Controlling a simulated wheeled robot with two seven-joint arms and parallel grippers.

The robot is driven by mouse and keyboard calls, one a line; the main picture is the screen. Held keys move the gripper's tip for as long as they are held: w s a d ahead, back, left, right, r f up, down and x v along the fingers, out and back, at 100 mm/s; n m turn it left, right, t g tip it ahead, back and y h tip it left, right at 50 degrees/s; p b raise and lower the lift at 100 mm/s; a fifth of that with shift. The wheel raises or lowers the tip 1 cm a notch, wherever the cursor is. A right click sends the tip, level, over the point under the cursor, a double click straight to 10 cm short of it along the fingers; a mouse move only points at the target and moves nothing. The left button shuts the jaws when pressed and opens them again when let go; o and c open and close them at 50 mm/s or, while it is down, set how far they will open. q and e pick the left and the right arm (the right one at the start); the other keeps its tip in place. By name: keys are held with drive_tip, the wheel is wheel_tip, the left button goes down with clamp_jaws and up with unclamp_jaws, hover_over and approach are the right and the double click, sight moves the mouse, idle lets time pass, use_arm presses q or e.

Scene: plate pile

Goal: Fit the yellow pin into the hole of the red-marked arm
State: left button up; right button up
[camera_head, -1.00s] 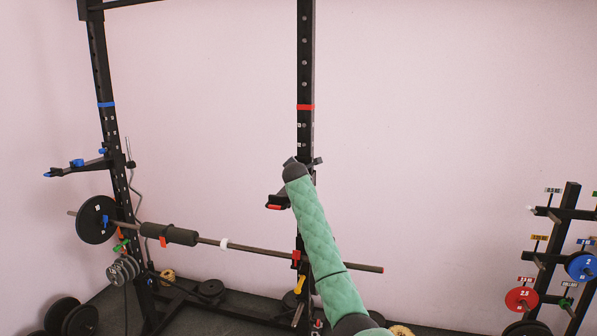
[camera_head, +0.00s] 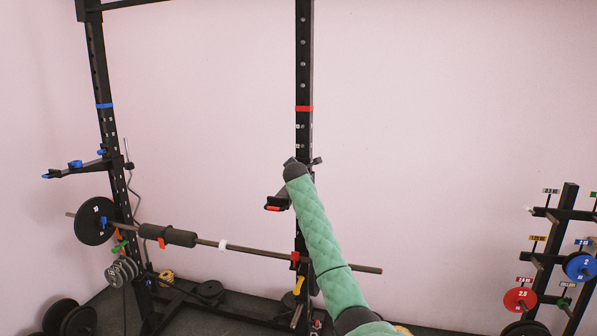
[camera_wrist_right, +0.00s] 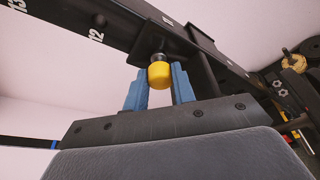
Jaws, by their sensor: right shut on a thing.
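The yellow pin (camera_wrist_right: 160,75) shows in the right wrist view as a rounded yellow knob with a short dark shaft. My right gripper (camera_wrist_right: 160,69) has its two blue fingers on either side of the knob and is shut on it. The shaft points at a black metal part just above; I cannot tell how far it is in a hole. In the head view the red-marked arm (camera_head: 275,207) juts from the right upright, its tip red. My green-sleeved right arm ends at that upright and hides the pin and fingers. My left gripper is in neither view.
The right upright (camera_head: 304,72) carries a red band; the left upright (camera_head: 97,65) carries a blue band and a blue-marked arm (camera_head: 78,169). A barbell (camera_head: 267,251) lies low across the rack behind my arm. A plate stand (camera_head: 550,256) is at the far right.

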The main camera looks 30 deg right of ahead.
drive_tip(key=shift+w+d, duration=0.15)
drive_tip(key=shift+d, duration=0.05)
drive_tip(key=o, duration=1.1)
drive_tip(key=shift+s+a+b, duration=0.3)
drive_tip(key=shift+s+b, duration=0.1)
drive_tip(key=b+v, duration=0.2)
drive_tip(key=v, duration=0.3)
drive_tip(key=shift+s+a+b, duration=0.2)
drive_tip(key=shift+s+b, duration=0.15)
drive_tip(key=shift+b, duration=0.05)
drive_tip(key=shift+s+a+r, duration=0.25)
drive_tip(key=shift+s+a, duration=0.05)
drive_tip(key=shift+s, duration=0.1)
